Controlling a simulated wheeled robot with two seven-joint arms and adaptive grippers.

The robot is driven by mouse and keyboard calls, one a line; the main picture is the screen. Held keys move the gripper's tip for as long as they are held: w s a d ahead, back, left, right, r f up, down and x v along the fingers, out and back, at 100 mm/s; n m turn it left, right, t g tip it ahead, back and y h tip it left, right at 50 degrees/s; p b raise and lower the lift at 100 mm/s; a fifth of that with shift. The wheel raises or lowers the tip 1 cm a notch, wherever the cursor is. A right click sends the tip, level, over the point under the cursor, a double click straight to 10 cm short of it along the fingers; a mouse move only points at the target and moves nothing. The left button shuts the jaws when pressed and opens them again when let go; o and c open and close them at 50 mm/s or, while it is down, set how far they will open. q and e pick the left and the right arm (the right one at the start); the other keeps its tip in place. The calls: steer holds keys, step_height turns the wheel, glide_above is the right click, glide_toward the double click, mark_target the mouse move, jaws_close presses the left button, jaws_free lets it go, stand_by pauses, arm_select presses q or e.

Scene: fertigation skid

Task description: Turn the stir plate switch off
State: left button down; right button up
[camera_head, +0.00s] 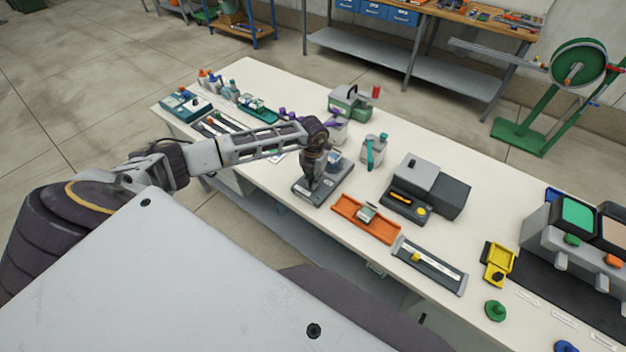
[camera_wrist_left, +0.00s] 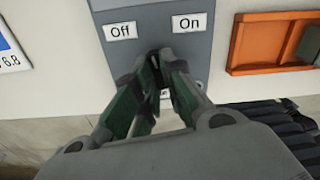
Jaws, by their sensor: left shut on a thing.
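The grey stir plate (camera_head: 335,187) sits near the front edge of the white table, left of the orange tray. In the left wrist view its face (camera_wrist_left: 200,50) carries an "Off" label (camera_wrist_left: 121,31) on the left and an "On" label (camera_wrist_left: 187,23) on the right. My left gripper (camera_head: 309,183) points down at the front of the plate. Its fingertips (camera_wrist_left: 164,60) are together just below and between the labels, shut on the stir plate switch. The fingers hide the switch, so I cannot tell its position. My right gripper is not in view.
An orange tray (camera_head: 350,215) lies just right of the plate. A grey device with a yellow button (camera_head: 421,211) and a white jug with a teal handle (camera_head: 378,142) stand behind. Small bottles and a teal device (camera_head: 180,102) are at the far left.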

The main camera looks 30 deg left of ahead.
arm_select(q)
steer(key=n, duration=0.6)
steer(key=shift+w+d+n, duration=0.1)
steer(key=shift+w+n, duration=0.05)
steer(key=shift+n, duration=0.25)
stand_by(0.4)
steer(key=c, duration=1.5)
jaws_free()
steer(key=shift+r, duration=6.05)
